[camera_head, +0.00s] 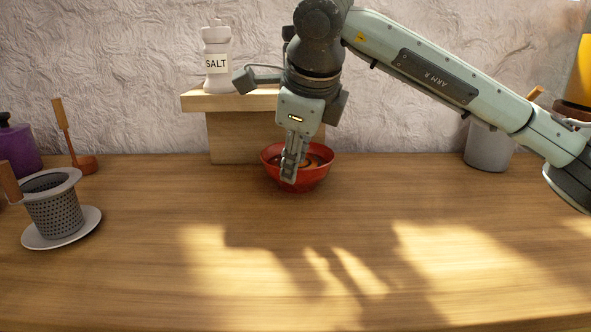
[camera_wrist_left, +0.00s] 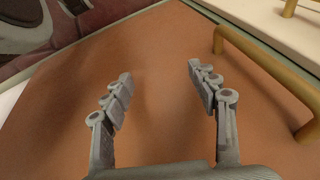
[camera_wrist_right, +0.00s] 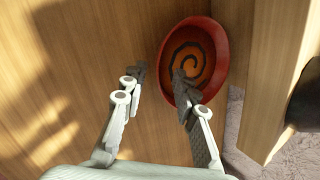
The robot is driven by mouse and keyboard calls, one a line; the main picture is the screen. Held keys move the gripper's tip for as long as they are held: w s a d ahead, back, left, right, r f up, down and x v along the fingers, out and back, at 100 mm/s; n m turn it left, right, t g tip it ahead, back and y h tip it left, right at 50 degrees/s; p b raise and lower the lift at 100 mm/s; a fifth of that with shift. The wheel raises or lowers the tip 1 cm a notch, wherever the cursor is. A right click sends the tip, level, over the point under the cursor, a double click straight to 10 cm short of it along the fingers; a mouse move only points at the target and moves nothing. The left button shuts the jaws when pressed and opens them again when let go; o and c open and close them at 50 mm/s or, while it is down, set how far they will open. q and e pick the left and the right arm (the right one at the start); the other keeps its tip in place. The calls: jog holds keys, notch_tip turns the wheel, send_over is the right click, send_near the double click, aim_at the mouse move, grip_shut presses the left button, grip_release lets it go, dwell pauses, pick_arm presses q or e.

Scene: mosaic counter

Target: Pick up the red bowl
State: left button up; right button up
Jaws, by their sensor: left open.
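The red bowl (camera_head: 318,177), with a dark spiral on its orange inside, stands upright on the wooden counter in front of a small wooden stand. In the right wrist view the bowl (camera_wrist_right: 217,62) is at upper right. My right gripper (camera_head: 291,175) points down at the bowl's near left rim. In the right wrist view my right gripper (camera_wrist_right: 161,80) has its fingers apart, one outside the rim and one over the bowl's inside. Whether either finger touches the bowl is unclear. My left gripper (camera_wrist_left: 158,80) is open and empty, away from the bowl, over a brown panel with a handle.
A white salt shaker (camera_head: 217,62) stands on the wooden stand (camera_head: 230,136) behind the bowl. At left are a mesh strainer (camera_head: 55,213) on a saucer (camera_head: 91,222) and a purple bottle (camera_head: 20,150). A grey pot (camera_head: 488,150) is at right. The front counter is clear.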

jog(key=x, duration=0.4)
jog(key=shift+w+a+f+p, duration=0.15)
jog(key=shift+a+f+p, duration=0.1)
jog(key=shift+f+p, duration=0.05)
jog(key=shift+w+f, duration=0.15)
jog(key=shift+f, duration=0.05)
pick_arm(q)
jog(key=shift+x, duration=1.15)
jog(key=shift+s+d, duration=0.1)
jog(key=shift+d, duration=0.15)
pick_arm(e)
jog(key=shift+c, duration=0.3)
grip_shut()
